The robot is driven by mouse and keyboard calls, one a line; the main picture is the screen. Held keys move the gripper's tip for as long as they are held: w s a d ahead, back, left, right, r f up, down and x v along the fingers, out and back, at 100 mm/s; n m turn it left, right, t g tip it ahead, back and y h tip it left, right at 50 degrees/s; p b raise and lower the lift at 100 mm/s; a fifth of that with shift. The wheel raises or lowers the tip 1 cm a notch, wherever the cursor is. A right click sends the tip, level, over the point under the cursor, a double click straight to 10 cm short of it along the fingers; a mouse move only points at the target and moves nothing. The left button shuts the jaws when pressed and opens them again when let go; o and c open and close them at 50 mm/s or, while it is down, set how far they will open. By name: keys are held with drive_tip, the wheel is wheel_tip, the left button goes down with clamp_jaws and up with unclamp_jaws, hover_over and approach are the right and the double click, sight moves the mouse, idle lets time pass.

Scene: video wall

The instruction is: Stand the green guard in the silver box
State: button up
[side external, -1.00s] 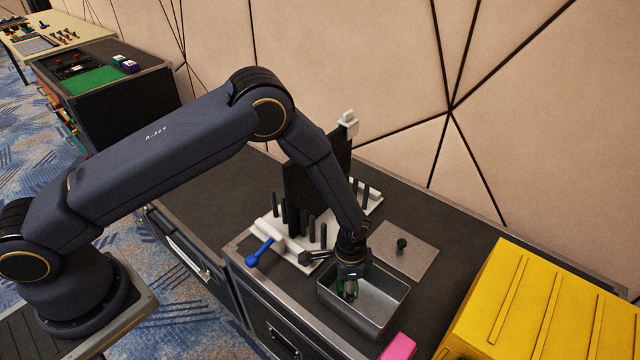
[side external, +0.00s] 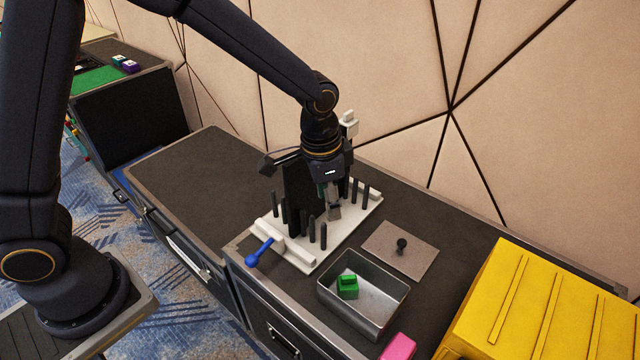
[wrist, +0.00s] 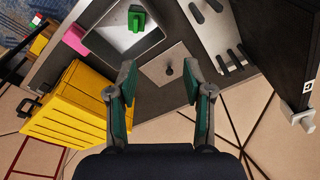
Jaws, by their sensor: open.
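The green guard (side external: 347,287) is in the silver box (side external: 391,318), toward the box's left side. It rests on the box floor with its smaller raised part up, and nothing holds it. The wrist view also shows the green guard (wrist: 137,19) inside the silver box (wrist: 105,47). My gripper (side external: 334,208) is above the white board with dark pegs, up and behind the box, apart from the guard. In the wrist view my gripper (wrist: 160,80) has its two fingers spread wide with nothing between them.
A grey plate with a dark knob (side external: 402,244) lies behind the box. The white pegged board (side external: 300,262) carries a blue-handled lever (side external: 260,252) and a tall dark panel. A pink block (side external: 398,347) and yellow case (side external: 535,305) stand right. The counter's left part is clear.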

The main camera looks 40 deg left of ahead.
drive_tip(key=s+a+r+n+t, duration=0.1)
drive_tip(key=s+a+r+n, duration=0.1)
drive_tip(key=s+a+r, duration=0.3)
drive_tip(key=s+a+r+n+t, duration=0.1)
drive_tip(key=s+a+r, duration=0.25)
drive_tip(key=r, duration=0.45)
drive_tip(key=s+a+r+n+t, duration=0.1)
drive_tip(key=s+a+n, duration=0.1)
drive_tip(key=s, duration=0.3)
drive_tip(key=s+a+r+n+t, duration=0.1)
drive_tip(key=s+a+r, duration=0.1)
drive_tip(key=s+a, duration=0.2)
drive_tip(key=shift+s+a+r+n, duration=0.25)
drive_tip(key=shift+s+n, duration=0.15)
drive_tip(key=shift+s, duration=0.45)
